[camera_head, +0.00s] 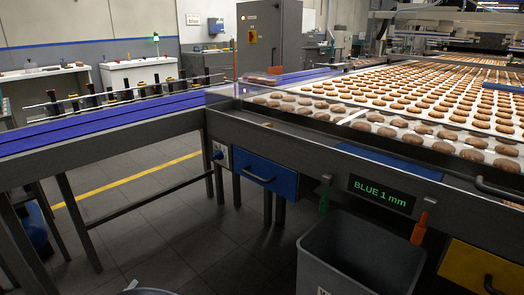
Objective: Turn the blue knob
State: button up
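A small blue knob (217,154) sits on a pale plate on the front of the dark conveyor frame, left of the blue drawer (264,174). It is small in the picture, and I cannot tell which way it points. A dark display (382,195) on the same frame, further right, reads "BLUE 1 mm" in green letters. My gripper does not show in this view, so nothing of it is seen near the knob.
A grey bin (345,255) stands below the display. An orange handle (419,229) and a green handle (324,194) hang from the frame. A blue conveyor (110,122) runs left. A yellow drawer (478,266) is at lower right. The floor below the knob's left is clear.

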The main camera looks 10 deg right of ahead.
aim_at(218, 155)
jog(key=i+j+z, duration=0.65)
jog(key=i+j, duration=0.2)
jog(key=i+j+z, duration=0.35)
jog(key=j, duration=0.25)
